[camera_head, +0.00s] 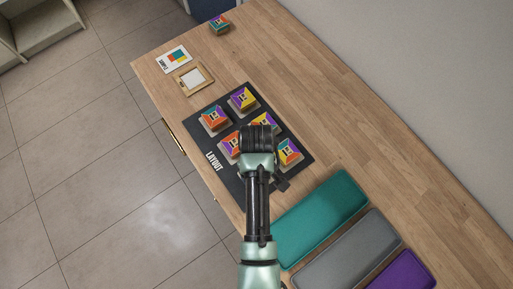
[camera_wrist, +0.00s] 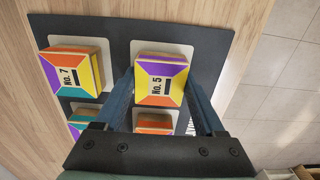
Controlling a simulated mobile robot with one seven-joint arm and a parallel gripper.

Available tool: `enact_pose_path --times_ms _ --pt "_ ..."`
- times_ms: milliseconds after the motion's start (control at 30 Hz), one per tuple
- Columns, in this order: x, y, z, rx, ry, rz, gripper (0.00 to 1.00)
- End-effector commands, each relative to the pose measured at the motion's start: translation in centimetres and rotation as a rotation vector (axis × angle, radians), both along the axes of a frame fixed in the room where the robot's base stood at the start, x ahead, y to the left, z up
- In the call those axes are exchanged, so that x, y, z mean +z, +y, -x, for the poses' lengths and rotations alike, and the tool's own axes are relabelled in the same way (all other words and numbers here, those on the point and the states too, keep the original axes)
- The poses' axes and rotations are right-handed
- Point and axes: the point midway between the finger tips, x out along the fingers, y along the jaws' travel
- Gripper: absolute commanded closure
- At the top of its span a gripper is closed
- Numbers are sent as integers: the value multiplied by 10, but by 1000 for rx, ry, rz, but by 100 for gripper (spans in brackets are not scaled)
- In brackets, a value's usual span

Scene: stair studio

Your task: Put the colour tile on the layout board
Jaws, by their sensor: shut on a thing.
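The colour tile marked No. 5 (camera_wrist: 158,68) has purple, orange and yellow faces. In the wrist view it sits between the two fingers of my gripper (camera_wrist: 161,84), which is shut on it. It is over a pale pad at a corner of the dark layout board (camera_wrist: 118,32); whether it touches the pad cannot be told. A No. 7 tile (camera_wrist: 74,72) stands on the neighbouring pad. In the head view the board (camera_head: 215,171) carries several tiles, and my arm hides the held tile and my fingertips.
Another tile (camera_head: 219,23) lies at the table's far end. A printed card (camera_head: 175,59) and a small wooden frame (camera_head: 193,79) lie beyond the board. Teal (camera_head: 320,218), grey (camera_head: 347,252) and purple (camera_head: 404,272) pads lie nearer. The table's right side is clear.

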Motion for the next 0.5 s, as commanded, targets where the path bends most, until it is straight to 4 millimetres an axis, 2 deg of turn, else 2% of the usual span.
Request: enact_pose_path --times_ms 367,400,500 --pt "-5 0 0 0 -1 0 85" --pt "-4 0 0 0 -2 0 23" --pt "-4 0 0 0 -1 0 5"
